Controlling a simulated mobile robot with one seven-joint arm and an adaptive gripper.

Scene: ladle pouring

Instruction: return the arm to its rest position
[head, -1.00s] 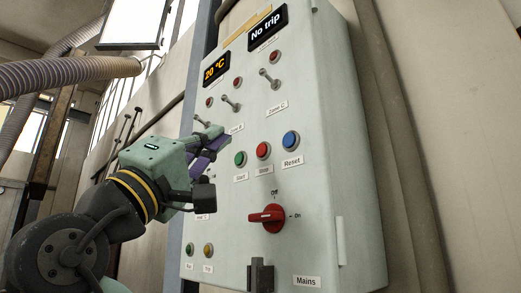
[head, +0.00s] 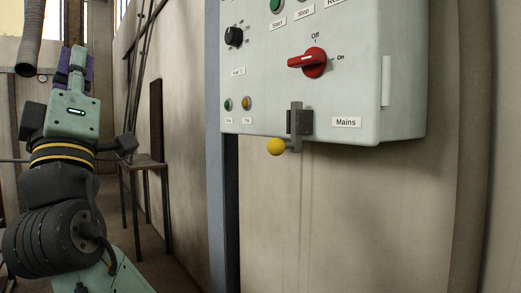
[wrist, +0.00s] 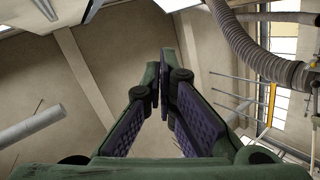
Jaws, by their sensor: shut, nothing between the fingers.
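My gripper (head: 77,58) is at the upper left of the head view, pointing up, clear of the control cabinet. In the wrist view my gripper (wrist: 165,62) has its purple-padded fingers close together at the tips, shut with nothing held. My arm is folded upright at the left of the head view, apart from the wall and the cabinet.
The pale green control cabinet (head: 365,95) is on the right, with a red mains switch (head: 307,62), a black knob (head: 234,37) and a yellow ball (head: 276,147) below its lower edge. A small table (head: 145,161) stands behind my arm. A ribbed hose (wrist: 262,57) shows in the wrist view.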

